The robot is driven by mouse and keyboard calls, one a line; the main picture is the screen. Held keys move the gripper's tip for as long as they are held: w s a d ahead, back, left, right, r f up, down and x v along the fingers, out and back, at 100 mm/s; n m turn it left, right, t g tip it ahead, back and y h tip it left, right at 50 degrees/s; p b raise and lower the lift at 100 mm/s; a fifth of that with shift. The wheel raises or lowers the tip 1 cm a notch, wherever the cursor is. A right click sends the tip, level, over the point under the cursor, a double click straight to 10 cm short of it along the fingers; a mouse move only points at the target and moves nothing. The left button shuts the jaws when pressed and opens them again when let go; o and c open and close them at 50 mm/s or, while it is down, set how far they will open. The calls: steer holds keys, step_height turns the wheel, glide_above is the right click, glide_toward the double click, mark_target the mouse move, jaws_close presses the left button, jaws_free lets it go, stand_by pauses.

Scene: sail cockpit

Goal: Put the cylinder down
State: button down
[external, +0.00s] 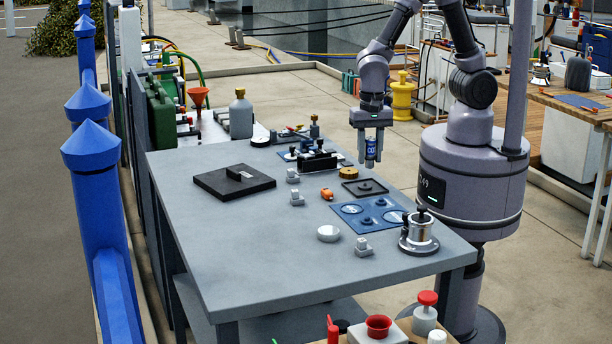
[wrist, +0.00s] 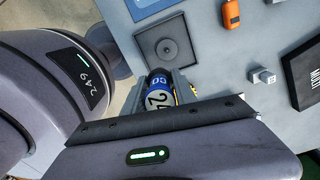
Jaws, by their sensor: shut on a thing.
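A small cylinder (external: 371,149) with a blue and white label is held upright in my gripper (external: 370,150). My gripper is shut on it, above the far right edge of the grey table (external: 225,240). In the wrist view the cylinder (wrist: 158,92) shows between the fingers with a dark top end, blue band and white label with dark digits. Its lower part against the table is not clearly seen; a gap to the table cannot be judged exactly. A dark square tray (external: 365,187) with a round centre lies just in front of it, also seen in the wrist view (wrist: 150,35).
A blue mat (external: 368,214) with round marks lies nearer. An orange item (external: 327,194), a brass disc (external: 348,172), a black plate (external: 234,182) and a silver winch-like piece (external: 418,235) stand around. The table's front left is clear.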

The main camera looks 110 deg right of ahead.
steer(key=w+a+p, duration=0.1)
steer(key=w+a, duration=0.1)
steer(key=a, duration=0.2)
steer(key=w+a+p, duration=0.1)
steer(key=w+a, duration=0.2)
steer(key=w+a+p, duration=0.1)
steer(key=w+a, duration=0.1)
steer(key=a, duration=0.2)
steer(key=shift+w+a+r, duration=0.1)
steer(key=shift+w+a, duration=0.25)
steer(key=w+a, duration=0.1)
steer(key=w, duration=0.4)
steer(key=w+a+f+b, duration=0.1)
steer(key=w, duration=0.4)
steer(key=w+a, duration=0.1)
steer(key=w, duration=0.4)
steer(key=shift+f+b, duration=0.3)
steer(key=shift+f, duration=0.05)
step_height(320, 180, down, 3)
steer(key=shift+w+r+b, duration=0.1)
steer(key=shift+b, duration=0.65)
steer(key=shift+f, duration=0.45)
steer(key=shift+r, duration=0.15)
steer(key=c, duration=1)
jaws_free()
steer(key=shift+c, duration=0.2)
steer(key=shift+o, duration=0.2)
